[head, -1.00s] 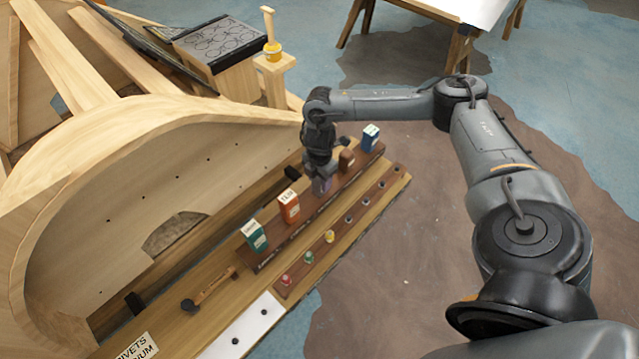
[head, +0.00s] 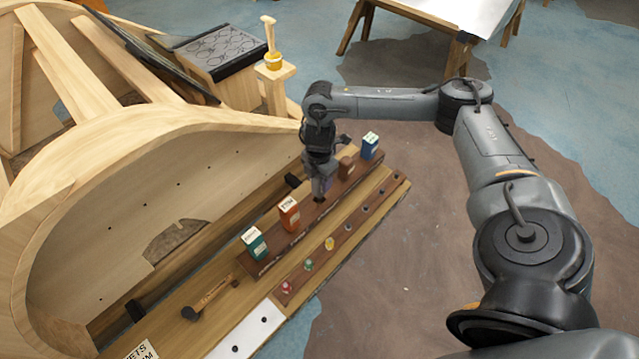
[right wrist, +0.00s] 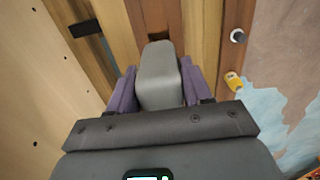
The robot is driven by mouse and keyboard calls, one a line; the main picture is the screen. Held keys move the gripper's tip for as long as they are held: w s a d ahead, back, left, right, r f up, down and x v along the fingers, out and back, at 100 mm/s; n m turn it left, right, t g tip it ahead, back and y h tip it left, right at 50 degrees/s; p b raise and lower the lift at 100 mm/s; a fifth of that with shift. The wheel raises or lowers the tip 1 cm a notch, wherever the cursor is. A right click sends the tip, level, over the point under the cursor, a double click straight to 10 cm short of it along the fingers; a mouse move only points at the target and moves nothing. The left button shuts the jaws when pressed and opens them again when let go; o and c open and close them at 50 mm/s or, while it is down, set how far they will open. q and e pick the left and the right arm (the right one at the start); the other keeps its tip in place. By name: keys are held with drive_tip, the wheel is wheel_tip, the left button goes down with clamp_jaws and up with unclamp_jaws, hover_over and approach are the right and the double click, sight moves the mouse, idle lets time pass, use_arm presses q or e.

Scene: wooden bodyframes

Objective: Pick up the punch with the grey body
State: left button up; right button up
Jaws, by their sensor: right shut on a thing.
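The punch with the grey body (right wrist: 160,75) shows in the right wrist view as a rounded grey block between purple fingers. My right gripper (right wrist: 160,90) is shut on it, with a finger against each side. In the head view my right gripper (head: 320,188) points down over the dark wooden rack, between the orange block and the brown block. The punch is mostly hidden there. A dark spot shows just under the fingertips; I cannot tell whether it is the punch's lower end or a slot. My left gripper is not in view.
The rack also holds a green block (head: 254,243), an orange block (head: 289,214), a brown block (head: 346,167) and a blue block (head: 370,145). A strip with several small coloured pieces (head: 329,243) runs alongside. A hammer (head: 208,298) lies nearer. The curved wooden frame (head: 130,165) rises at left.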

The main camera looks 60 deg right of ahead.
drive_tip(key=s+a+r+p, duration=0.3)
drive_tip(key=s+r+p, duration=0.5)
drive_tip(key=s+r, duration=0.3)
wheel_tip(320, 180, up, 2)
idle(0.6)
